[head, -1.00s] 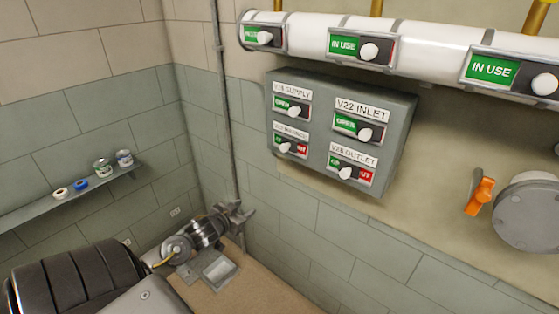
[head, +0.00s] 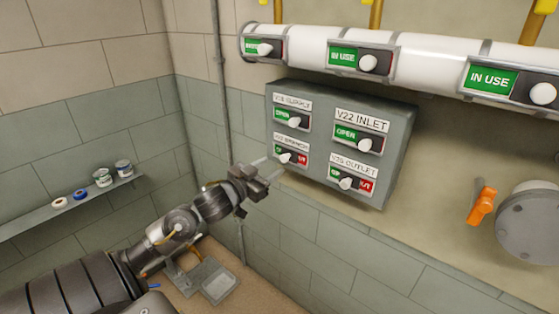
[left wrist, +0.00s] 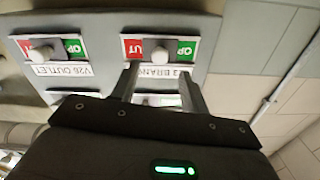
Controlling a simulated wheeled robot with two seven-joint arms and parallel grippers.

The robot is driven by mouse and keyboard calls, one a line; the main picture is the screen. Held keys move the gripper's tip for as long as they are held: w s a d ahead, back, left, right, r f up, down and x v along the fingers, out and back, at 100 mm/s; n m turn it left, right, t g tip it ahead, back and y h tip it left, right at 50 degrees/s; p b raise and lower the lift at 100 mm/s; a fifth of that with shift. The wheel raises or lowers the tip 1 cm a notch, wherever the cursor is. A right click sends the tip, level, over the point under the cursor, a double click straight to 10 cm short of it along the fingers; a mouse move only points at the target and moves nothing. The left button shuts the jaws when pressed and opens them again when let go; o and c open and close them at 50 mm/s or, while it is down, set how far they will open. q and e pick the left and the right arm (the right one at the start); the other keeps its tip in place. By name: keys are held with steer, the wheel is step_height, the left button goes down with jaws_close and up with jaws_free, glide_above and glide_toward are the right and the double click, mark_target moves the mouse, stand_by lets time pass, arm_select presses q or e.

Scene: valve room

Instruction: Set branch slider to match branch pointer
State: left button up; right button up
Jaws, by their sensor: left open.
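The branch slider (head: 285,158) is at the lower left of a grey wall panel (head: 398,150). Its white knob stands between a green part at left and a red part at right. In the upside-down left wrist view, the branch slider knob (left wrist: 160,54) lies just beyond my fingertips, red at left and green at right. My left gripper (head: 270,166) is open and empty, close to this slider; in the wrist view its fingers (left wrist: 158,82) frame the BRANCH label, apart from the knob. I cannot make out a branch pointer. My right gripper is not in view.
The panel also has supply (head: 294,121), V22 INLET (head: 368,144) and outlet (head: 346,183) sliders. Above runs a white pipe (head: 310,55) with IN USE sliders. An orange lever (head: 481,206) is at right, a shelf (head: 100,197) with small cans at left.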

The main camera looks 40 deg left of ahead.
mark_target(283, 160)
arm_select(q)
steer(key=shift+w+p, duration=0.4)
steer(key=shift+w, duration=2.2)
jaws_close()
